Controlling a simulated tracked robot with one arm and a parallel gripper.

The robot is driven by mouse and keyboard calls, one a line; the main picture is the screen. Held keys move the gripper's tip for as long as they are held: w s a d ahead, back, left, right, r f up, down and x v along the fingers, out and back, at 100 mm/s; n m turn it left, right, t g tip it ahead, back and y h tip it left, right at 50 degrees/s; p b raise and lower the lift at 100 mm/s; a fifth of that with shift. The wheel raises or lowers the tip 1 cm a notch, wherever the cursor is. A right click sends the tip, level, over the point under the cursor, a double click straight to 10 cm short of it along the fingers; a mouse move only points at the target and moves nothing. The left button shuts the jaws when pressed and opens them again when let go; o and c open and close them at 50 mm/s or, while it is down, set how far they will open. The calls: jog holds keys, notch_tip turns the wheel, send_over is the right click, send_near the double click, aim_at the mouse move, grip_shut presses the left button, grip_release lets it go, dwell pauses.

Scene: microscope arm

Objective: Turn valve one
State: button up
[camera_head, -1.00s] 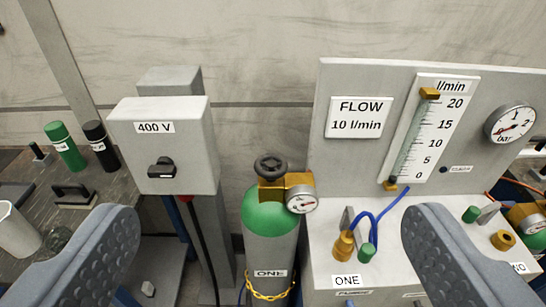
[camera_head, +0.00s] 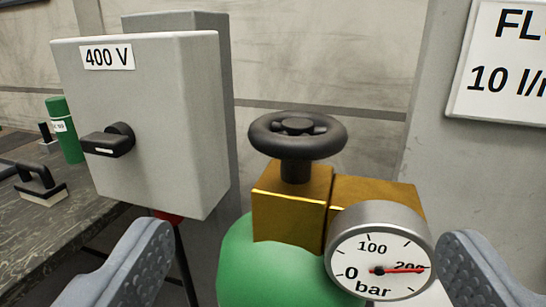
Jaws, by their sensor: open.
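The valve handwheel (camera_head: 297,134) is black and round. It sits on a stem above a brass block (camera_head: 291,203), on top of the green-shouldered gas cylinder (camera_head: 262,268). A round pressure gauge (camera_head: 379,255) is fixed to the brass block; its red needle points near 200 bar. The cylinder's ONE label is out of view now. My gripper (camera_head: 300,265) is open and empty, with one grey finger at the lower left and one at the lower right. The handwheel appears between the fingers and higher in the picture, not touched by them.
A grey 400 V box (camera_head: 150,115) with a black rotary switch (camera_head: 108,140) stands close on the left. A grey panel with a FLOW sign (camera_head: 500,60) is on the right. A bench (camera_head: 50,215) with a green bottle (camera_head: 64,130) is at the far left.

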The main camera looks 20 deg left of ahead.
aim_at(298, 122)
jog(key=x, duration=1.3)
jog(key=shift+w+a+f, duration=0.1)
jog(key=shift+w+a, duration=0.05)
jog(key=shift+w, duration=0.2)
jog(key=c, duration=1)
